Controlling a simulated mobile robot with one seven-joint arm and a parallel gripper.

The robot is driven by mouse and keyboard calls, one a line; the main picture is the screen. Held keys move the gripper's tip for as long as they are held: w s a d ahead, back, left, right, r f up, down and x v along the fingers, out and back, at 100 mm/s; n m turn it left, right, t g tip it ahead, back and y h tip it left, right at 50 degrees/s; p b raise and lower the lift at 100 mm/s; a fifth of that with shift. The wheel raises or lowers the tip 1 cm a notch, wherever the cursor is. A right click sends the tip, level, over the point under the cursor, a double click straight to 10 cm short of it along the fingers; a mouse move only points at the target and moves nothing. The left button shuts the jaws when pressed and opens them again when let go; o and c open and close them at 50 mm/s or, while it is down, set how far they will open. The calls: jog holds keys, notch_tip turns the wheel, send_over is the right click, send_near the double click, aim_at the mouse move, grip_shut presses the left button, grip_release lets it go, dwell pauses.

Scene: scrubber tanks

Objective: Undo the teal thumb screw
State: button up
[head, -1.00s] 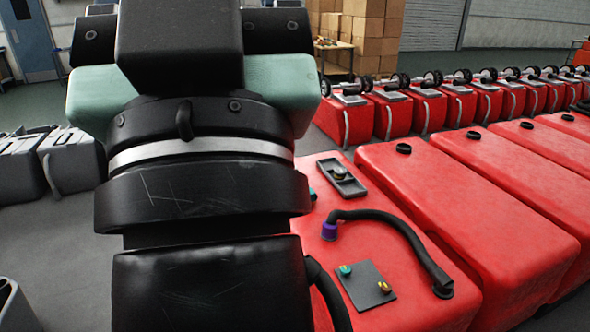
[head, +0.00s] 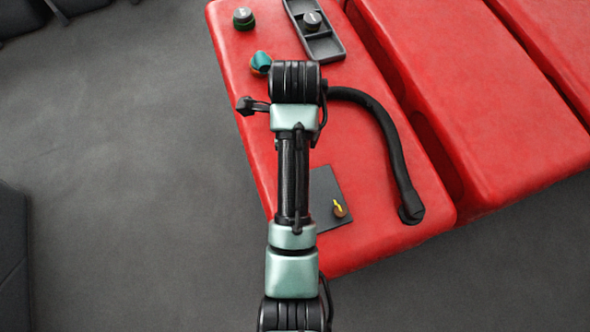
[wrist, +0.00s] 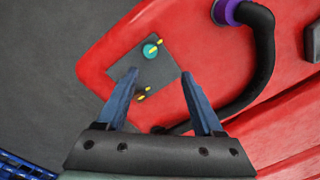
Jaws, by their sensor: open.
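The teal thumb screw (wrist: 151,51) stands on a dark grey plate (wrist: 146,68) in the wrist view, with a yellow mark on it. A second screw (wrist: 142,94), brass with a yellow mark, is on the same plate near the left finger. My gripper (wrist: 159,73) is open and empty, its fingers apart above the tank. The teal screw lies beyond the fingertips, up and slightly left of the middle of the gap. In the head view the plate (head: 325,180) and brass screw (head: 340,210) show, but my arm hides the teal screw and the gripper is not distinguishable.
The plate is on a red tank (head: 375,240). A black hose (head: 390,140) curves beside it, with a purple collar (wrist: 227,11) at one end. A black tray (head: 317,30), a dark knob (head: 243,18) and a teal knob (head: 261,62) are farther back. Grey floor lies left.

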jog(key=shift+m+g, duration=0.3)
jog(key=f, duration=0.4)
jog(key=s+f, duration=0.1)
jog(key=f, duration=0.8)
jog(key=shift+s+a+f, duration=0.1)
jog(key=shift+s+f, duration=0.1)
jog(key=shift+f, duration=0.1)
jog(key=shift+c, duration=0.3)
grip_shut()
